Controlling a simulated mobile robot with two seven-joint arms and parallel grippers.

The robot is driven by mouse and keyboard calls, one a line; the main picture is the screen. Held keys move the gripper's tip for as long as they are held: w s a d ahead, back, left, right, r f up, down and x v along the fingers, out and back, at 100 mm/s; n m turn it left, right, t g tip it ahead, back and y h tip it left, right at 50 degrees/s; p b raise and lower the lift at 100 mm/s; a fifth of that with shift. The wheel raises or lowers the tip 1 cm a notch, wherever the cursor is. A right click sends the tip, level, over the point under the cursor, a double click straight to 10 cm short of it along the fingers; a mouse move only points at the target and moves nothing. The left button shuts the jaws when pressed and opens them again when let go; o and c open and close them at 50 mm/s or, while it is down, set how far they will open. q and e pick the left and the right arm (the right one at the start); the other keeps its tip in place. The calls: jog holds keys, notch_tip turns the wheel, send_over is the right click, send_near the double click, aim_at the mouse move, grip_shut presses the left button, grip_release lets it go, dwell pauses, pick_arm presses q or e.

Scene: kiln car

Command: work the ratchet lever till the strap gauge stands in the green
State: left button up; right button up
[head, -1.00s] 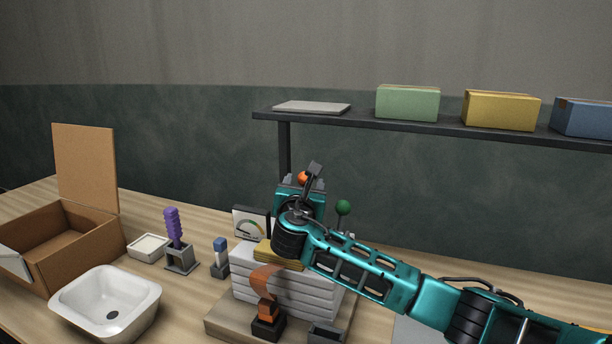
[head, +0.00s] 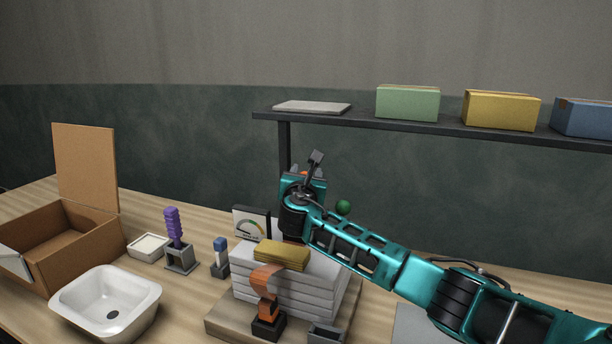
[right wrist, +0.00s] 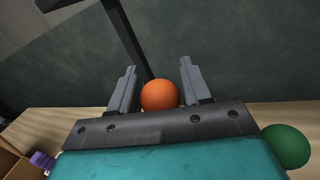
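The strap gauge (head: 250,225) is a white dial with a coloured arc behind the stack; its needle is too small to read. The orange strap (head: 265,284) comes down the front of the white stack (head: 285,285). An orange ball knob (right wrist: 160,95), apparently the lever's end, is between the fingers of my right gripper (right wrist: 158,88). The fingers stand apart with slight gaps beside the knob. In the head view my right gripper (head: 303,179) is behind the stack, hiding most of the knob and the lever below it. My left gripper is out of view.
A green ball knob (head: 343,207) stands right of my right gripper, and also shows in the right wrist view (right wrist: 286,146). A shelf (head: 365,124) with boxes runs behind. A white basin (head: 62,303), open carton (head: 108,240) and purple-handled tool (head: 173,226) are left.

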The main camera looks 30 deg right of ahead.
grip_shut()
dwell(0.3)
jog(key=shift+s+a+t+h+b, duration=0.2)
jog(key=shift+a+t+h+b, duration=0.15)
jog(key=shift+b, duration=0.3)
jog(key=a+t+b, duration=0.1)
jog(key=b, duration=0.1)
jog(key=s+r+n+t+h+b, duration=0.1)
jog(key=t+b, duration=0.1)
jog(key=b, duration=0.1)
jog(key=shift+s+a+n+h, duration=0.25)
jog(key=shift+s+a+n, duration=0.05)
jog(key=shift+a, duration=0.05)
jog(key=shift+s+a+r+t+b, duration=0.2)
jog(key=shift+a+t+b, duration=0.05)
jog(key=shift+t+b, duration=0.25)
jog(key=shift+r+n, duration=0.1)
jog(key=shift+n, duration=0.2)
jog(key=shift+r, duration=0.1)
jog(key=shift+o, duration=1.4)
grip_release()
jog(key=shift+s, duration=0.1)
